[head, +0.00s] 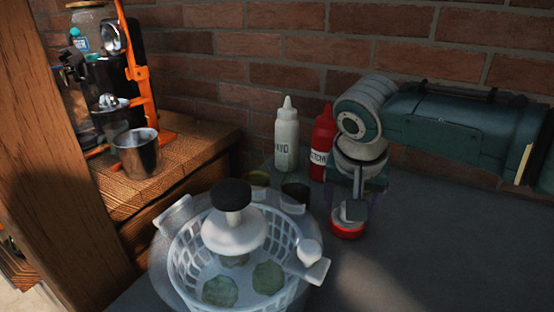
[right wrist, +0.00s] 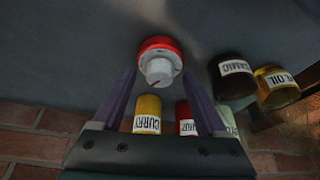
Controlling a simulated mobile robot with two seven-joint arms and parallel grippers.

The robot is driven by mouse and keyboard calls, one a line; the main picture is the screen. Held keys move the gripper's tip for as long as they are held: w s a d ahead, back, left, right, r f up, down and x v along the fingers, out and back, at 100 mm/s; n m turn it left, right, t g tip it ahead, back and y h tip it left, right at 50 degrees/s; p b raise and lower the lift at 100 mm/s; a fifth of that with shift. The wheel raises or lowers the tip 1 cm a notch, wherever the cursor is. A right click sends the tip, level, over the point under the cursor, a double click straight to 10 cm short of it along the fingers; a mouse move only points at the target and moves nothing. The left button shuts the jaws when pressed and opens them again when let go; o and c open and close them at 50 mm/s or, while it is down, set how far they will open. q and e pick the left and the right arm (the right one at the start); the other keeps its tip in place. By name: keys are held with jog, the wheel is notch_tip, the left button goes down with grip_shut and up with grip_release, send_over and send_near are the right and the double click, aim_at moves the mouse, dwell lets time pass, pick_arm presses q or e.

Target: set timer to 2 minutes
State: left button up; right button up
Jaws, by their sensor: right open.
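The timer is round and red with a white dial knob. In the right wrist view the timer (right wrist: 160,60) lies just beyond and between my fingertips, its knob facing the camera. In the head view the timer (head: 347,231) rests on the grey tabletop (head: 430,250), partly hidden under my right gripper (head: 352,205). In the right wrist view my right gripper (right wrist: 160,78) is open, one finger on each side of the knob. I cannot tell whether the fingers touch it. My left gripper is not in view.
A white basket (head: 285,235) with a salad spinner handle stands left of the timer. Mayo (head: 286,135) and ketchup (head: 322,145) bottles stand behind. The wrist view shows a yellow curry bottle (right wrist: 148,112), balsamic (right wrist: 232,76) and oil (right wrist: 276,88). Tabletop right of the timer is clear.

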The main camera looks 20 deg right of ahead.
jog(key=p+v, duration=0.2)
jog(key=v, duration=0.7)
jog(key=shift+r+p, duration=0.2)
jog(key=shift+p, duration=0.1)
jog(key=shift+a, duration=0.1)
jog(key=d+n+y+b, duration=0.5)
jog(key=n+b, duration=0.9)
jog(key=b, duration=0.2)
jog(key=b+x, duration=0.1)
jog(key=x, duration=0.8)
jog(key=shift+w+f, duration=0.1)
jog(key=shift+f, duration=0.2)
